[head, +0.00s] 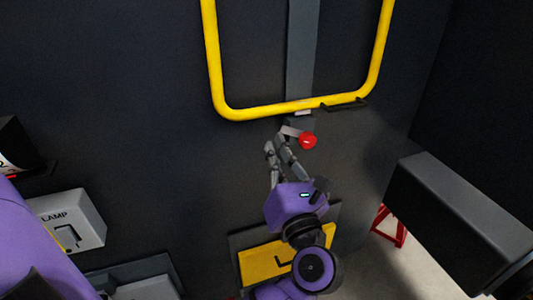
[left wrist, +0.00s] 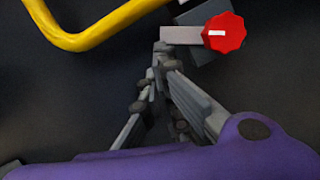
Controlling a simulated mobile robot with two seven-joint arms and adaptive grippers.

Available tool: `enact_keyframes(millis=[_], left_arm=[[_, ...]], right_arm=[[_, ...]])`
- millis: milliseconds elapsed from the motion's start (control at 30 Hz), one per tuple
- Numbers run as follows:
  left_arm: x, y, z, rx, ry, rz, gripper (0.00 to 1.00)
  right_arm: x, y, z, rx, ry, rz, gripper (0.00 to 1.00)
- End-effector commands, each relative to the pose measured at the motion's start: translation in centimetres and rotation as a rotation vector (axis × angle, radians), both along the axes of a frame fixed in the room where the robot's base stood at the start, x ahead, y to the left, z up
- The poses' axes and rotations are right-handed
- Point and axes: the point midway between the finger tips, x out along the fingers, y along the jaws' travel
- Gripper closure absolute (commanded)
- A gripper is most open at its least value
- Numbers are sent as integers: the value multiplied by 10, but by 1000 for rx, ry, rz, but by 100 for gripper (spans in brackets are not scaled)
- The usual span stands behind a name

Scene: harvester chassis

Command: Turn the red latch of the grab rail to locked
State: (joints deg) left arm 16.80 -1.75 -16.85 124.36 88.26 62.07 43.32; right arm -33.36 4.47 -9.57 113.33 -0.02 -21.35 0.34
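The yellow grab rail (head: 262,112) is a U-shaped tube at the top of the head view; its lower left corner shows in the left wrist view (left wrist: 72,40). Just below its bottom bar is the red latch (head: 308,141), a scalloped knob with a grey lever pointing left. In the left wrist view the red latch (left wrist: 223,33) bears a short, roughly level white mark. My left gripper (head: 275,144) comes up from below, its fingertips close to the lever's left end. A gap shows between its fingers in the head view. Contact with the lever is unclear. My right gripper is out of view.
A yellow panel (head: 262,267) is on the dark wall below the latch, partly behind my left arm. A grey LAMP box (head: 72,220) is at the lower left. A dark beam (head: 460,215) juts in at the right. The wall left of the latch is clear.

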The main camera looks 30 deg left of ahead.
Motion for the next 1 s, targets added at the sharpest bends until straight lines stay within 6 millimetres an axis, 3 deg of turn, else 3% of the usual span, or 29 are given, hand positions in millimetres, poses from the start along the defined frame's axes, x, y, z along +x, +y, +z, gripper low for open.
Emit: enact_keyframes(millis=[333,1000], left_arm=[[-3,2,23,-3,-3,8,100],[-2,0,23,-1,0,3,100]], right_arm=[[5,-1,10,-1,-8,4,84],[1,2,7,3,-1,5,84]])
